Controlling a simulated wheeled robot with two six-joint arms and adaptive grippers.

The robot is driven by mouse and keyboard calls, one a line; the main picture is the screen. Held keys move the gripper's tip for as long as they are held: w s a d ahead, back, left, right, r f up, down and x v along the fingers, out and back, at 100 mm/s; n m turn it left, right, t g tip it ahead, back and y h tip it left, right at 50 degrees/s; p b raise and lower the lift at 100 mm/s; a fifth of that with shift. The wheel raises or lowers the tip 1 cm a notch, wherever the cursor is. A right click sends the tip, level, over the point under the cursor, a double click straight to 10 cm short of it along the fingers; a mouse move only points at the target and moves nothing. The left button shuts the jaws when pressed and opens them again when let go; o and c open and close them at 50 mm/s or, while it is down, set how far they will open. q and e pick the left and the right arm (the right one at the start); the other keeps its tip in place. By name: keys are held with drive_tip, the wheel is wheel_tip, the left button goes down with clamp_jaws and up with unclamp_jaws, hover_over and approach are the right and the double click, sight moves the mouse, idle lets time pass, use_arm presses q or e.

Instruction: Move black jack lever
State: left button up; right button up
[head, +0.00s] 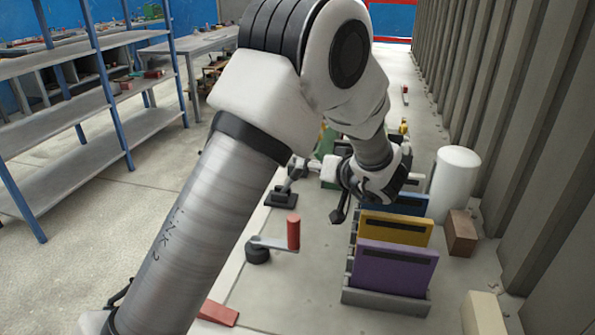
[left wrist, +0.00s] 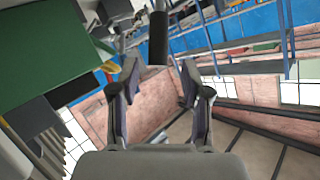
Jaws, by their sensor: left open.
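A black jack lever grip (left wrist: 158,38) shows in the left wrist view as an upright cylinder at top centre, beyond and between my open fingers. In the head view a black-based lever (head: 281,198) stands on the grey bench, left of my left gripper (head: 341,200). My left gripper is open and empty, and it also shows in the left wrist view (left wrist: 158,80). It appears apart from the grip. My arm hides part of the area behind it in the head view. My right gripper is not in view.
A crank with a red handle (head: 293,232) stands nearer on the bench. Purple (head: 394,268) and yellow (head: 397,228) panels stand in a grey rack. A white cylinder (head: 455,180) and a brown block (head: 461,232) are at right. Shelving (head: 70,120) stands at left.

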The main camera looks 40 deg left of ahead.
use_arm(q)
drive_tip(key=x, duration=0.8)
drive_tip(key=shift+s+d+f, duration=0.1)
drive_tip(key=shift+d+f, duration=0.05)
drive_tip(key=shift+f, duration=0.2)
clamp_jaws()
